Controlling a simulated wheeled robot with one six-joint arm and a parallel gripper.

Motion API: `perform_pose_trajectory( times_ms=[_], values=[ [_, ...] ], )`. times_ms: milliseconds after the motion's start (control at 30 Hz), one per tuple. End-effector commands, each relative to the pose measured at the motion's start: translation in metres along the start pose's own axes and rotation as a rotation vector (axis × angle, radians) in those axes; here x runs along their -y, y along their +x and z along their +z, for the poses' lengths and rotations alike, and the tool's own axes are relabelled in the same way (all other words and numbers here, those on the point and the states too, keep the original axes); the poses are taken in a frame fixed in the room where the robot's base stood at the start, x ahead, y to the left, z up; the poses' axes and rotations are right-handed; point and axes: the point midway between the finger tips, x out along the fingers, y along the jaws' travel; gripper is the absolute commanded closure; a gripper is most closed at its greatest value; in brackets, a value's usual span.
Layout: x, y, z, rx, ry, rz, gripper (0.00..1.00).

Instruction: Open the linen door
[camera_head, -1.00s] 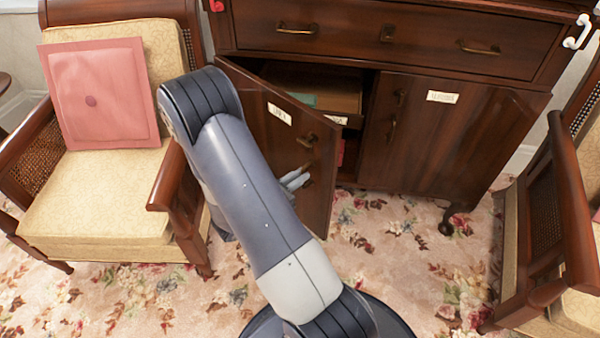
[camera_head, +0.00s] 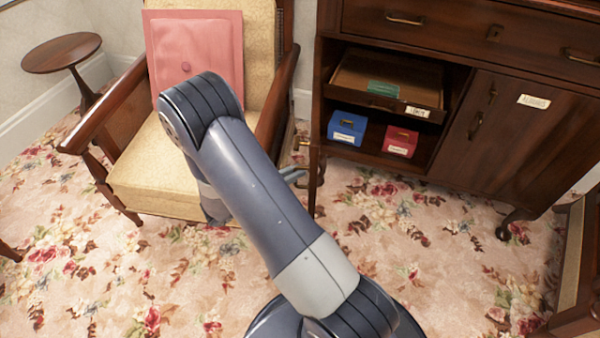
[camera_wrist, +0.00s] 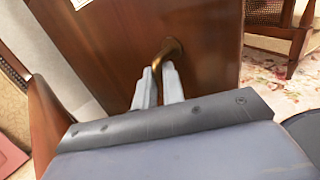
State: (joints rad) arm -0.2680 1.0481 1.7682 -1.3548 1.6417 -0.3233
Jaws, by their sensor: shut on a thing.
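The cabinet's left door (camera_head: 316,165) stands wide open and shows nearly edge-on in the head view. In the wrist view its brown wooden face (camera_wrist: 115,45) fills the middle, with part of a white label at the top that I cannot read. My gripper (camera_wrist: 158,78) is shut on the door's brass handle (camera_wrist: 173,47). In the head view my gripper (camera_head: 294,175) is at the door's left side, partly hidden by my arm. The right door (camera_head: 505,130) is closed and has a white label too small to read.
The open compartment holds a wooden drawer or tray (camera_head: 365,80), a blue box (camera_head: 347,128) and a red box (camera_head: 400,140). An armchair (camera_head: 160,170) with a pink cushion (camera_head: 195,45) stands close left of the door. A round side table (camera_head: 60,52) is further left. Flowered carpet (camera_head: 380,260) is clear in front.

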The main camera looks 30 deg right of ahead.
Motion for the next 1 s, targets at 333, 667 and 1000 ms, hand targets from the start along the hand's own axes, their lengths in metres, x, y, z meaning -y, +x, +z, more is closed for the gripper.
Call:
perform_pose_trajectory(
  times_ms=[333,667,1000],
  values=[
    [-0.0082,0.0002,0.0008,-0.003,0.013,0.013,1.00],
    [-0.0067,0.0000,0.0005,-0.002,0.010,0.011,0.73],
    [-0.0056,-0.0033,0.0008,0.001,0.007,0.010,0.69]
  ],
)
